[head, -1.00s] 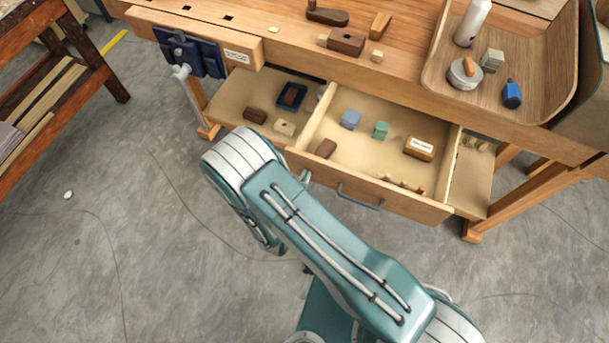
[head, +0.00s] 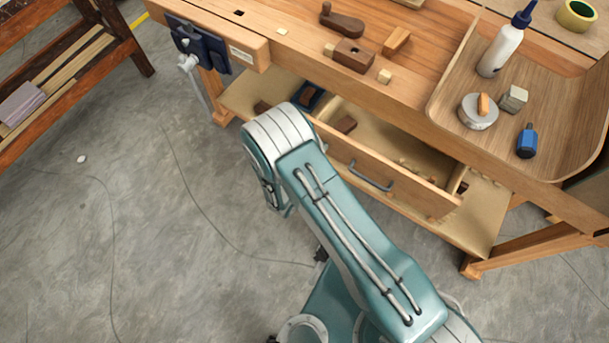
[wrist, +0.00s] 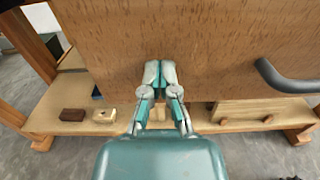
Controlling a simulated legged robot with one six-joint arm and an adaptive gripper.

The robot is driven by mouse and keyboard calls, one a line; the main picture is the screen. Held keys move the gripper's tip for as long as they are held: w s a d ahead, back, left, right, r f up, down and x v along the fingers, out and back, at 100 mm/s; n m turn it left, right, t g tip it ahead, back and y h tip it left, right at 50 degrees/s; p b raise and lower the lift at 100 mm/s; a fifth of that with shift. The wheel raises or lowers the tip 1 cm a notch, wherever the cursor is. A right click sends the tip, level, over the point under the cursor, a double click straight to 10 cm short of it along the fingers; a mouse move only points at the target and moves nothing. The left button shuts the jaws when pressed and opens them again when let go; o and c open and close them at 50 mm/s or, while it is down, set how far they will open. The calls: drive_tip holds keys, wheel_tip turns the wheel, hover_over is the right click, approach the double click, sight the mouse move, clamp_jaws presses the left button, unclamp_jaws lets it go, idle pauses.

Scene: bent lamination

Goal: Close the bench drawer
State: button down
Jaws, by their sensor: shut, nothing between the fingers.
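The bench drawer (head: 412,188) is partly open under the workbench, its wooden front sticking out a little past the bench top. A dark brown block (head: 345,124) shows inside. The drawer's grey handle (head: 370,177) is on the front; it also shows at the right of the wrist view (wrist: 287,81). My gripper (wrist: 160,72) is shut and empty, its fingertips at the drawer front (wrist: 220,45), left of the handle. I cannot tell for sure whether they touch it.
The workbench top (head: 300,40) carries wooden tools, and a tray (head: 447,85) with a bottle (head: 500,50) and small items. A blue vise (head: 197,42) is at its left end. A lower shelf (head: 478,220) runs below. The concrete floor (head: 150,230) to the left is mostly clear.

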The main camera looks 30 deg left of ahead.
approach(348, 116)
drive_tip(key=w, duration=0.1)
drive_tip(key=w+a, duration=0.1)
drive_tip(key=w, duration=0.1)
drive_tip(key=shift+a+r, duration=0.15)
drive_tip(key=shift+a, duration=0.15)
drive_tip(key=w, duration=0.2)
drive_tip(key=w+d, duration=0.1)
drive_tip(key=w, duration=0.1)
drive_tip(key=w+d, duration=0.1)
drive_tip(key=w, duration=0.2)
drive_tip(key=shift+d+r, duration=0.1)
drive_tip(key=shift+r, duration=0.05)
drive_tip(key=shift+w+a, duration=0.2)
drive_tip(key=shift+w, duration=0.1)
drive_tip(key=shift+w+a, duration=0.2)
drive_tip(key=shift+a, duration=0.2)
drive_tip(key=shift+d, duration=0.2)
drive_tip(key=shift+w+d+r, duration=0.1)
